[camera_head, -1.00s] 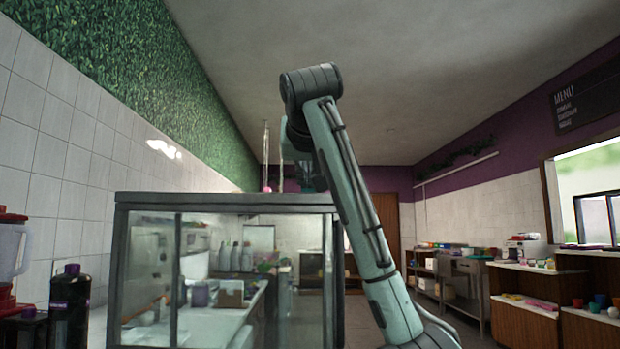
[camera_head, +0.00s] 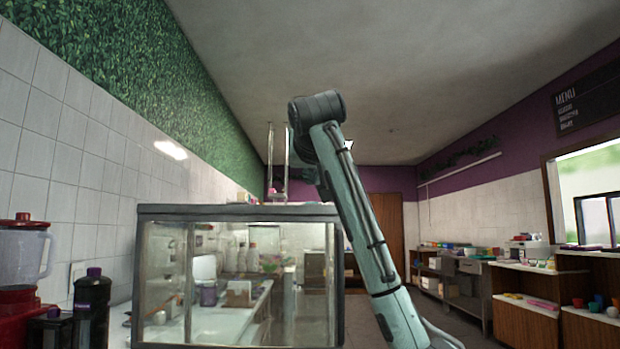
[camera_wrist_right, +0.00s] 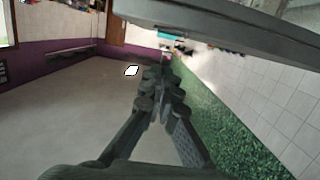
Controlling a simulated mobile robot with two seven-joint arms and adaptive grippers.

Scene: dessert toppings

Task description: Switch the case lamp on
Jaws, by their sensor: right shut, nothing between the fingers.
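The glass case (camera_head: 240,211) with a dark frame stands at the centre left in the head view. Items show through its panes. I cannot make out its lamp or a lamp switch. My right arm rises right of the case, with its elbow above the case top. In the head view my right gripper is mostly hidden behind the arm. In the right wrist view my right gripper (camera_wrist_right: 162,80) is shut and empty. A dark bar (camera_wrist_right: 240,25), which looks like the case's frame, crosses above the fingertips there, apart from them. My left gripper is not in view.
A red blender (camera_head: 22,262) and a dark bottle with a purple cap (camera_head: 92,308) stand at the left, near the tiled wall. Shelves and counters (camera_head: 520,305) line the right side. The floor between shows little of itself; the air above the case is mostly clear.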

